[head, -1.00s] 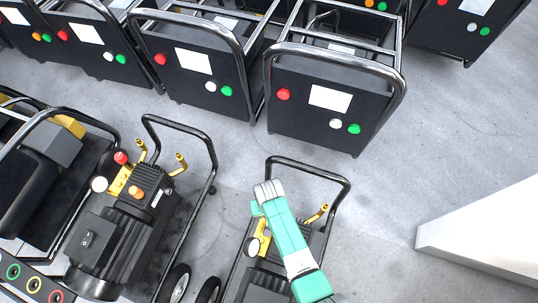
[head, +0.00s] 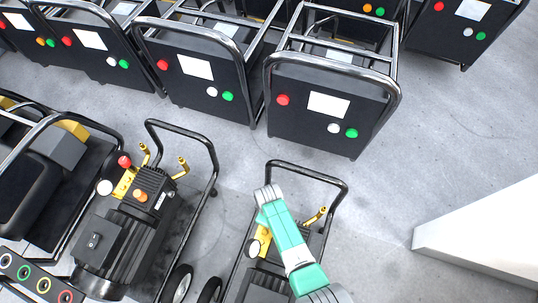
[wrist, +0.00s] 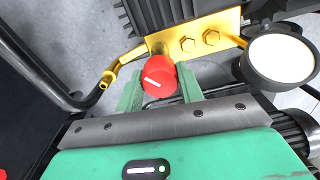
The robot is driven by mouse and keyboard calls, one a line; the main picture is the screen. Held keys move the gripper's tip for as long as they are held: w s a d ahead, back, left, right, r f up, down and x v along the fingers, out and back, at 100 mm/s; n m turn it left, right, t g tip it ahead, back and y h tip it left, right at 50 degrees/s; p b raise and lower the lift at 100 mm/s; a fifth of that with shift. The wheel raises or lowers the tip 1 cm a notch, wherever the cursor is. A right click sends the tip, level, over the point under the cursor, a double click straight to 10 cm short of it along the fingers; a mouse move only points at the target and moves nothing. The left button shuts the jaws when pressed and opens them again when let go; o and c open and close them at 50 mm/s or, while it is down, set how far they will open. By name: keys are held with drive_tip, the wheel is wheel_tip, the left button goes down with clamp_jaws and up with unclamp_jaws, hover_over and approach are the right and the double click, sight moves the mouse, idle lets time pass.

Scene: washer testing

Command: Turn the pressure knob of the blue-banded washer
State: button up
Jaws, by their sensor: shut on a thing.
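A red knob (wrist: 158,78) with a white mark line shows in the wrist view, beside a brass block (wrist: 200,38) with hex bolts. My gripper (wrist: 160,92) is shut on the knob, with one green finger on each side of it. A round white-faced gauge (wrist: 279,58) sits to the right. In the head view the washer (head: 262,286) stands at bottom centre, with a black tube handle. My arm covers much of it there and hides its knob; my fingers cannot be made out in that view. I see no blue band in either view.
Another washer (head: 118,240) with a red knob stands to the left. A row of dark panelled machines (head: 330,110) with buttons fills the back. A white block (head: 480,235) lies at right. The grey floor between is clear.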

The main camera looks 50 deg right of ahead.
drive_tip(key=n, duration=0.5)
drive_tip(key=shift+p, duration=0.35)
drive_tip(key=shift+n, duration=2.3)
drive_tip(key=o, duration=1)
wheel_tip(320, 180, up, 8)
drive_tip(key=p, duration=0.5)
drive_tip(key=shift+f, duration=0.1)
